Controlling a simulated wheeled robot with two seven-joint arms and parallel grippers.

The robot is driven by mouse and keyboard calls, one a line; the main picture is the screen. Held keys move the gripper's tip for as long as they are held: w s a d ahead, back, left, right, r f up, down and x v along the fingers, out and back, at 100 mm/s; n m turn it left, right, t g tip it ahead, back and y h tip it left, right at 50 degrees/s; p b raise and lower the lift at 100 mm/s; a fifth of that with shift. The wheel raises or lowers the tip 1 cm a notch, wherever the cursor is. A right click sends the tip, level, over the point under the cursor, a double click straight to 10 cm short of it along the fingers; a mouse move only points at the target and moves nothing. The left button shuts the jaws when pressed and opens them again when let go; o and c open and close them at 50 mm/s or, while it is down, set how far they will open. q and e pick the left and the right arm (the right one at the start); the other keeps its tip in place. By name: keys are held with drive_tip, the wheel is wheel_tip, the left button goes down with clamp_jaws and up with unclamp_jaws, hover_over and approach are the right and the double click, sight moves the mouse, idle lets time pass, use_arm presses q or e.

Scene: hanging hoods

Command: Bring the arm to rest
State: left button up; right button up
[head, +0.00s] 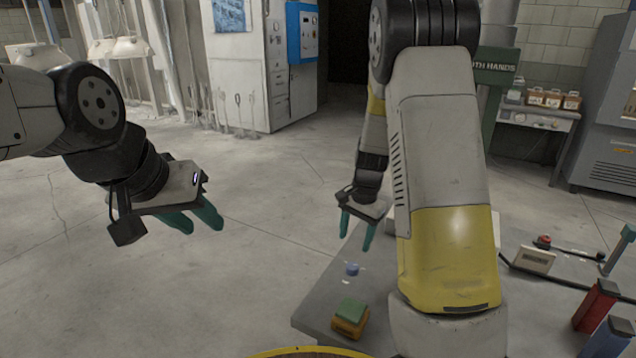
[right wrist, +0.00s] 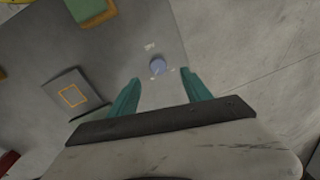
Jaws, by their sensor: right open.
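My right gripper (head: 356,243) hangs over the near-left part of the grey table, fingers down. In the right wrist view its two teal fingers (right wrist: 161,77) are apart with nothing held between them. A small blue round piece (head: 352,269) on the table lies below it; it also shows between the fingertips in the wrist view (right wrist: 158,66). My left gripper (head: 204,230) hangs at the left over bare floor, its teal fingers apart and empty. My right arm hides much of the table in the head view.
A green-topped orange block (head: 350,312) sits near the table's left edge (head: 325,300). A grey plate with an orange square (right wrist: 73,95) lies on the table. A red-buttoned box (head: 536,258) and a red piece (head: 597,303) are at the right. Floor at the left is clear.

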drive_tip(key=s+a+r+n+t+y, duration=0.1)
drive_tip(key=s+r+n, duration=0.1)
drive_tip(key=s+r, duration=0.45)
drive_tip(key=s+a+r+n+t+y, duration=0.1)
drive_tip(key=s+r+n+t, duration=0.15)
drive_tip(key=r, duration=0.75)
drive_tip(key=s+r+n+t, duration=0.2)
drive_tip(key=s+r+n, duration=0.2)
drive_tip(key=s, duration=0.9)
wheel_tip(320, 180, up, 3)
drive_tip(key=shift+s+a+f+n+h, duration=0.2)
drive_tip(key=shift+s+n+h, duration=0.15)
drive_tip(key=shift+s+h, duration=0.05)
